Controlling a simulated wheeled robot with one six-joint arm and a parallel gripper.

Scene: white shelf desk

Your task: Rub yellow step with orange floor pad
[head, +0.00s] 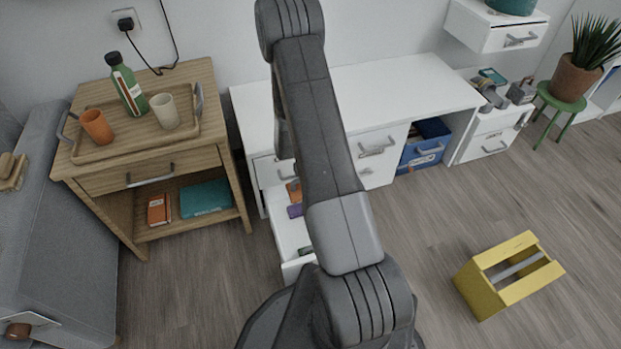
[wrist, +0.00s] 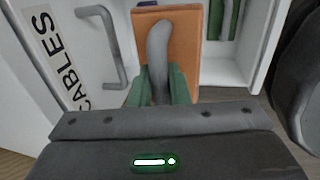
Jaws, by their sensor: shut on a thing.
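In the wrist view, my gripper (wrist: 160,92) has green fingers shut on the grey handle of the orange floor pad (wrist: 184,50). The pad is over or in an open white drawer; I cannot tell whether it touches the bottom. In the head view my arm hides the gripper and most of the drawer (head: 285,228); a small orange patch (head: 293,191) shows beside the arm. The yellow step (head: 482,296) stands on the floor at the lower right, with a grey bar across its open middle. It is well apart from my gripper.
The drawer front, marked CABLES (wrist: 62,62), has a grey handle (wrist: 110,50). Purple and green items lie in the drawer. A white desk (head: 415,90) stands behind, a wooden cart (head: 140,182) with a tray left. The floor around the step is clear.

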